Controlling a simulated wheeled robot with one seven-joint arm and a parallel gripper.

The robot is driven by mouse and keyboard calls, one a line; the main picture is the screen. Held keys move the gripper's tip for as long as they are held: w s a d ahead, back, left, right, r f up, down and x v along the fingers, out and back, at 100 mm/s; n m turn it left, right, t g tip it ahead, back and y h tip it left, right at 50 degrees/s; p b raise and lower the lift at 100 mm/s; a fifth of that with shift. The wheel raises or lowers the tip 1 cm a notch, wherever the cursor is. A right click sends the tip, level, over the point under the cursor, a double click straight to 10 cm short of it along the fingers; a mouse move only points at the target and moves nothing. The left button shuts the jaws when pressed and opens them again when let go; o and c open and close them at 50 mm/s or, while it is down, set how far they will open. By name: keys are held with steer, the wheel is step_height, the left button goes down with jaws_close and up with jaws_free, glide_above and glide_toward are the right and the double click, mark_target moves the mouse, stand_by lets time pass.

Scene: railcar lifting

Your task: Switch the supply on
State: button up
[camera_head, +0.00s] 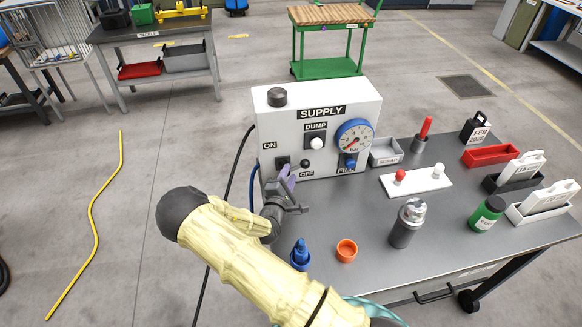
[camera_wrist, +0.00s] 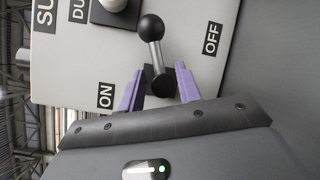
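The white supply box (camera_head: 345,105) stands at the left end of the grey bench. Its lever switch has a black ball knob (camera_head: 305,163) that leans to the right, to the OFF side. The ON label (camera_head: 270,145) is on the left. In the wrist view, the knob (camera_wrist: 150,27) points up, away from the lever base (camera_wrist: 160,82). My gripper (camera_head: 288,178) is in front of the switch. Its purple fingers are apart, one on each side of the lever's lower end, in the wrist view (camera_wrist: 159,72). I cannot tell whether they touch it.
The DUMP button (camera_head: 316,143), a blue-rimmed gauge (camera_head: 354,138) and a blue FILL knob (camera_head: 350,161) share the panel. A blue bottle (camera_head: 300,256), an orange ring (camera_head: 347,249) and a grey cylinder (camera_head: 407,222) stand in front. A black cable (camera_head: 233,170) hangs left.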

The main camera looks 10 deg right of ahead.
mark_target(291, 170)
steer(key=shift+p+x, duration=0.3)
steer(key=shift+x, duration=1.2)
jaws_close()
